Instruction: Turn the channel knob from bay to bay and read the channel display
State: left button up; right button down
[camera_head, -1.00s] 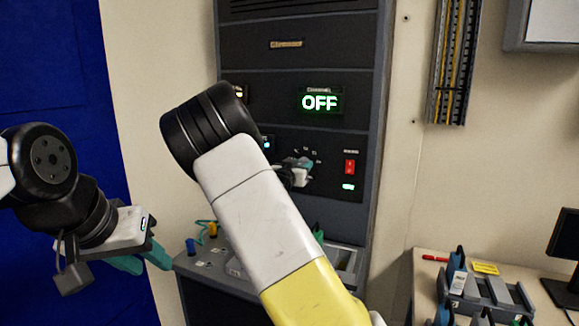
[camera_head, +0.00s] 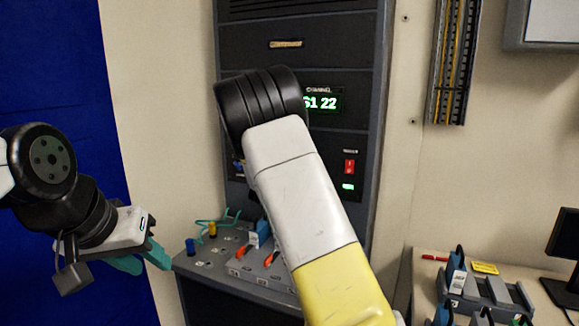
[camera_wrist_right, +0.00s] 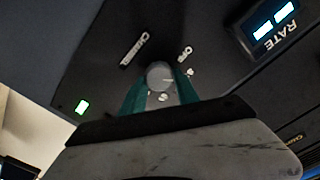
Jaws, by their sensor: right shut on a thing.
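The channel display (camera_head: 321,103) on the rack shows green characters reading "S1 22". Its left edge is partly hidden by my right arm. In the right wrist view the round grey channel knob (camera_wrist_right: 160,75) sits between the teal fingers of my right gripper (camera_wrist_right: 161,92), which is shut on it. An "OFF" label (camera_wrist_right: 186,53) and a "CHANNEL" label (camera_wrist_right: 134,46) are on the dark panel beside the knob. In the head view my right arm hides the knob and the right gripper. My left gripper (camera_head: 147,261) hangs open and empty at the left, away from the rack.
A red switch (camera_head: 349,167) and a green light (camera_head: 348,187) are right of my arm. A lit "RATE" display (camera_wrist_right: 275,20) is near the knob. Below, a bench (camera_head: 200,263) carries plugs and orange-tipped items. A side table (camera_head: 425,276) holds a grey rack.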

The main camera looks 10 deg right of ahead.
dwell(0.4)
jog(key=c, duration=0.9)
grip_release()
jog(key=v, duration=0.8)
jog(key=shift+w, duration=0.15)
